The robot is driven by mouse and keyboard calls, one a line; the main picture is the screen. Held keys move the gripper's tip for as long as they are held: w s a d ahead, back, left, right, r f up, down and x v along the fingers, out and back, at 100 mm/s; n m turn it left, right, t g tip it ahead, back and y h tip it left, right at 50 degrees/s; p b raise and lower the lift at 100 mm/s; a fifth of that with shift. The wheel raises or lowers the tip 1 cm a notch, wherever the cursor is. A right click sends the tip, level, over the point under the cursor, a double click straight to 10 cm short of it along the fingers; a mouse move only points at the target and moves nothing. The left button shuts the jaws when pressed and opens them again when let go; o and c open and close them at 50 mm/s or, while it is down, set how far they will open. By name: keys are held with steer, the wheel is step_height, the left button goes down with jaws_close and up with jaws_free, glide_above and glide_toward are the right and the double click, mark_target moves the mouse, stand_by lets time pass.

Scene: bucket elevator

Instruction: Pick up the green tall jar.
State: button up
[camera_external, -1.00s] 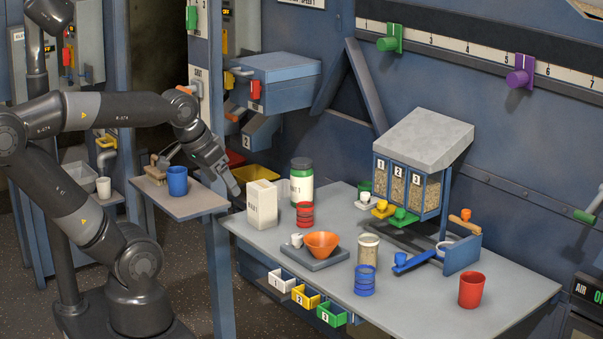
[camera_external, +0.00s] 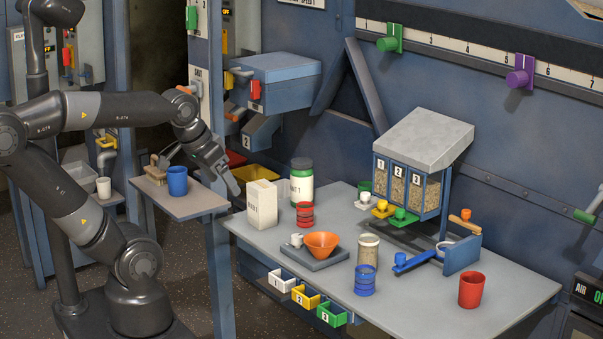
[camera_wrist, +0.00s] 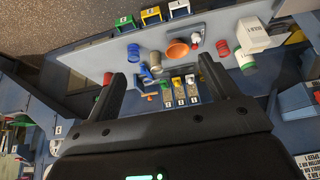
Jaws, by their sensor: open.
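The green tall jar (camera_external: 302,182) stands upright at the back left of the grey table, with a dark green lid and a white label around its green body. A white box (camera_external: 262,205) stands just in front of it to the left, and a red ribbed cup (camera_external: 305,215) stands in front of it. In the wrist view, the jar (camera_wrist: 247,63) appears small beside the white box (camera_wrist: 255,33). My gripper (camera_external: 233,187) is above the table's left end, left of the jar and apart from it. In the wrist view its fingers (camera_wrist: 164,76) are spread with nothing between them.
An orange bowl (camera_external: 321,244) sits on a dark scale-like plate. A beige jar (camera_external: 368,251), a blue ribbed cup (camera_external: 365,281) and a red cup (camera_external: 472,290) stand farther right. A hopper (camera_external: 425,150) rises at the back. A side shelf (camera_external: 190,207) holds a blue cup (camera_external: 177,181).

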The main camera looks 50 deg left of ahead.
stand_by(0.3)
steer(key=shift+o, duration=1.1)
steer(key=w+a+r+n, duration=0.1)
steer(key=w+a+r, duration=0.15)
steer(key=w, duration=0.45)
steer(key=w+a+r+n, duration=0.1)
steer(key=w+a+r, duration=0.15)
steer(key=w, duration=0.45)
steer(key=n+g+y, duration=0.2)
steer(key=n, duration=0.3)
glide_above(301, 161)
steer(key=s+d, duration=0.2)
steer(key=s, duration=0.1)
step_height(301, 161, down, 16)
steer(key=shift+y, duration=0.3)
steer(key=x, duration=1)
steer(key=shift+w+f, duration=0.15)
steer(key=shift+f, duration=0.2)
steer(key=shift+r, duration=0.15)
jaws_close()
